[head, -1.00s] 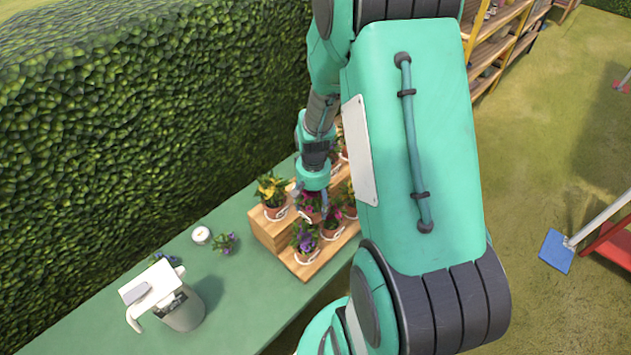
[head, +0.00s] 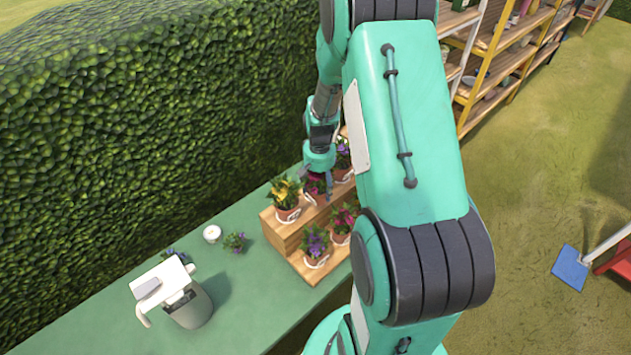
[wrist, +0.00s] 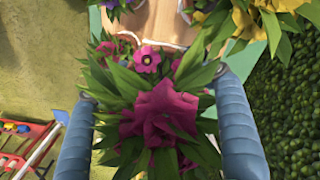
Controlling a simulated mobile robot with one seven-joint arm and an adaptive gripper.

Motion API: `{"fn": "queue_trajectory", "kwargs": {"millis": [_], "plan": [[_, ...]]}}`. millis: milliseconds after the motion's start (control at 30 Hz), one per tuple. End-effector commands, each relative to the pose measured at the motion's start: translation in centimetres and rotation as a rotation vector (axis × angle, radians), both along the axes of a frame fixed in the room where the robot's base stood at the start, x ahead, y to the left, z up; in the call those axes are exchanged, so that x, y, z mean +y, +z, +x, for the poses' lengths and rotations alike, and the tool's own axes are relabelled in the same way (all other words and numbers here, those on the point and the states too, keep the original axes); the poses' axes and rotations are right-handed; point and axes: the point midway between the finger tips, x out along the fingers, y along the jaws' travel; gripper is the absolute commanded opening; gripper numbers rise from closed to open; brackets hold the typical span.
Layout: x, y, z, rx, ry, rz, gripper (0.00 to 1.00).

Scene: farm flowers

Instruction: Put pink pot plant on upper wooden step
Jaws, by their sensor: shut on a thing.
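The pink pot plant (head: 318,184) has magenta flowers and green leaves. My gripper (head: 317,177) is shut on it from above. In the wrist view its pink bloom (wrist: 165,112) fills the middle between my two blue-grey fingers, and its pot is hidden under the leaves. It is at the upper wooden step (head: 286,239), between a yellow-flowered plant (head: 285,190) and a purple-flowered plant (head: 343,152). I cannot tell whether the pot touches the step.
The lower wooden step (head: 311,275) holds a purple plant (head: 315,240) and another pink plant (head: 344,219). A watering can (head: 188,307), a small white round item (head: 212,233) and a loose plant (head: 235,242) stand on the green table (head: 245,290). A hedge (head: 150,130) rises behind.

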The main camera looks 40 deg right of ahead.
Motion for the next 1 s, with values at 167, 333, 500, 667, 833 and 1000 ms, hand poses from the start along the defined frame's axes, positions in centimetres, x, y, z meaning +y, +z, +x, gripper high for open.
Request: {"fn": "queue_trajectory", "kwargs": {"millis": [167,333,500,667,833,1000], "plan": [[-1.6,-0.2,2.7,-0.002,0.000,-0.001,0.25],[-2.7,-0.5,4.5,-0.001,0.000,-0.001,0.25],[-3.2,-0.5,5.3,-0.001,0.000,-0.001,0.25],[-3.2,-0.5,5.3,-0.001,0.000,-0.001,0.25],[-3.2,-0.5,5.3,-0.001,0.000,-0.001,0.25],[-3.2,-1.6,5.3,0.001,0.000,0.001,0.25]]}}
